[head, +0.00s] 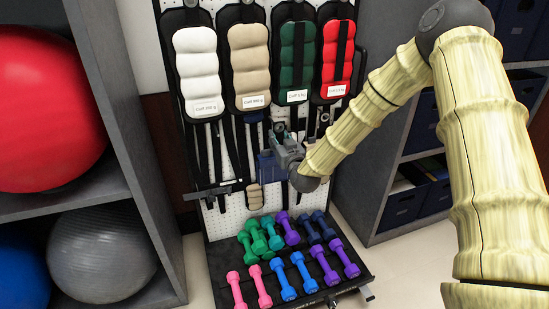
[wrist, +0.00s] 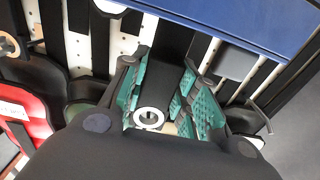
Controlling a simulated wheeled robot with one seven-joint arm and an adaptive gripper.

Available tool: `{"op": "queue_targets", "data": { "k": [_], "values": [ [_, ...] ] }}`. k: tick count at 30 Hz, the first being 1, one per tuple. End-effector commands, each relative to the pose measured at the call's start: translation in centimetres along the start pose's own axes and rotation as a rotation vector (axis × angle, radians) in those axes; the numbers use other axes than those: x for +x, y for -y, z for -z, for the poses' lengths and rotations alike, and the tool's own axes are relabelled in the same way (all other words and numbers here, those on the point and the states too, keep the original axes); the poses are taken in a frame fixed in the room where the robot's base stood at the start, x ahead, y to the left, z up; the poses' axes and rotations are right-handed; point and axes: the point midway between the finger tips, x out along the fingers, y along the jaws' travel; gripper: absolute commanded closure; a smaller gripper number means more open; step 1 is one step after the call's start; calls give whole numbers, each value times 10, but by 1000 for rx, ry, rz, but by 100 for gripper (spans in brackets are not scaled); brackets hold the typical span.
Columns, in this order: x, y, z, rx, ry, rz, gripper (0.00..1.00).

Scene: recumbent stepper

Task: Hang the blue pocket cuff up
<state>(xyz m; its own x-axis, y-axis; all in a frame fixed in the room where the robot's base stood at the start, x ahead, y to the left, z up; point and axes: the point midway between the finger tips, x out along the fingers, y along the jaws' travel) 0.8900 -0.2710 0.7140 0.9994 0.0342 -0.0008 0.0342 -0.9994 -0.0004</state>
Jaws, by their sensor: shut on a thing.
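The blue pocket cuff (head: 268,170) is a dark blue panel in front of the white pegboard, below the upper row of cuffs and partly behind my gripper (head: 281,143). In the wrist view its blue panel (wrist: 250,22) crosses the top right. My gripper also shows in the wrist view (wrist: 168,98), its teal pads closed on the cuff's black strap (wrist: 172,52). A pale metal ring (wrist: 149,117) on the strap end sits between the fingers. The hook for this cuff cannot be made out.
White (head: 198,70), tan (head: 249,65), green (head: 297,60) and red (head: 335,58) cuffs hang above my gripper. A small tan cuff (head: 254,196) hangs lower. Several dumbbells (head: 285,280) lie on the rack below. Shelves with balls (head: 100,255) stand left; a shelf with bins (head: 410,190) stands right.

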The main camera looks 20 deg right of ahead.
Motion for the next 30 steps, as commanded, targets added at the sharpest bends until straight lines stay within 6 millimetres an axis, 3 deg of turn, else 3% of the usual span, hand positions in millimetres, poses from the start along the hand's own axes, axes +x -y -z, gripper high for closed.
{"op": "queue_targets", "data": {
  "k": [30],
  "values": [
    [-32, 0, 6, 0, -1, 0, 100]
  ]
}}
